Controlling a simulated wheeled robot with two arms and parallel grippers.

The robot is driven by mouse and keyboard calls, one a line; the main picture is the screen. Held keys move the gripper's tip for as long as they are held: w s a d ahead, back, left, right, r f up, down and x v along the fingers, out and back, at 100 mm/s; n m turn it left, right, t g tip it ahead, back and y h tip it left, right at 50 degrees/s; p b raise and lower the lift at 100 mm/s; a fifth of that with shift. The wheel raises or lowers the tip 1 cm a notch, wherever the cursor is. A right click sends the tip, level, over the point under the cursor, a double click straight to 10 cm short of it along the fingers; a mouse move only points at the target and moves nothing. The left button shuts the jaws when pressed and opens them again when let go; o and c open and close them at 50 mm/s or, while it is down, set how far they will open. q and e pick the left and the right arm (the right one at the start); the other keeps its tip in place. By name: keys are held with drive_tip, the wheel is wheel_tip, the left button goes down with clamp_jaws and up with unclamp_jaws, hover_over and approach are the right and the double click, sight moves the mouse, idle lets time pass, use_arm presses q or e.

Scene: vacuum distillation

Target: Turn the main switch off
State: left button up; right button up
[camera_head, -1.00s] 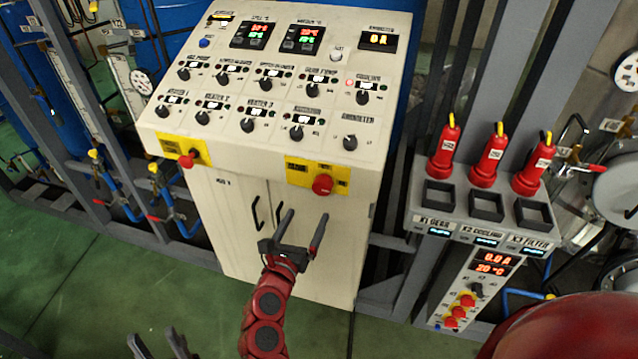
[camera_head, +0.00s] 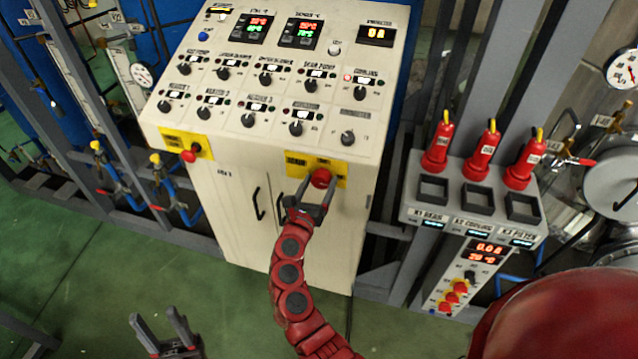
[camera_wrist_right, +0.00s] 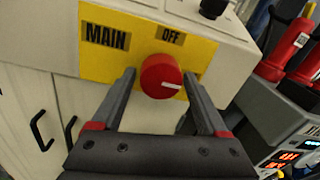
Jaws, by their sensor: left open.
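The main switch is a red round knob (camera_head: 321,178) on a yellow plate (camera_head: 296,163) on the front of the beige control cabinet. In the right wrist view the knob (camera_wrist_right: 161,76) has a white mark pointing right; "MAIN" is printed to its upper left and "OFF" above it. My right gripper (camera_head: 312,193) is open in front of the knob. In the wrist view its fingers (camera_wrist_right: 158,82) stand on either side of the knob, with a small gap visible at least on the left. My left gripper (camera_head: 161,320) is open and empty, low over the green floor.
Another red knob (camera_head: 189,156) sits on a yellow plate at the left. The sloping panel (camera_head: 225,110) carries several black knobs and lit displays. A grey rack (camera_head: 470,205) with several red plugs stands to the right. Cabinet door handles (camera_head: 257,204) lie below the switch.

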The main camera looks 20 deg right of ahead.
drive_tip(key=c, duration=1)
drive_tip(key=n+b, duration=0.1)
drive_tip(key=b, duration=0.3)
drive_tip(key=shift+d+f+n+b, duration=0.1)
drive_tip(key=shift+f+n+b, duration=0.25)
drive_tip(key=shift+n+b, duration=0.05)
drive_tip(key=shift+r+n+b, duration=0.1)
drive_tip(key=shift+n+b, duration=0.5)
drive_tip(key=shift+r+n, duration=0.1)
drive_tip(key=shift+n, duration=0.3)
drive_tip(key=n, duration=0.2)
drive_tip(key=shift+r+n, duration=0.25)
drive_tip(key=shift+n, duration=0.15)
drive_tip(key=n+p, duration=0.1)
drive_tip(key=n, duration=0.2)
drive_tip(key=shift+n, duration=0.4)
drive_tip(key=n+p, duration=0.2)
drive_tip(key=n, duration=0.2)
drive_tip(key=shift+s, duration=0.1)
drive_tip(key=shift+n+t+p, duration=0.3)
drive_tip(key=shift+n+p, duration=0.5)
drive_tip(key=shift+n, duration=1.1)
drive_tip(key=shift+f, duration=0.1)
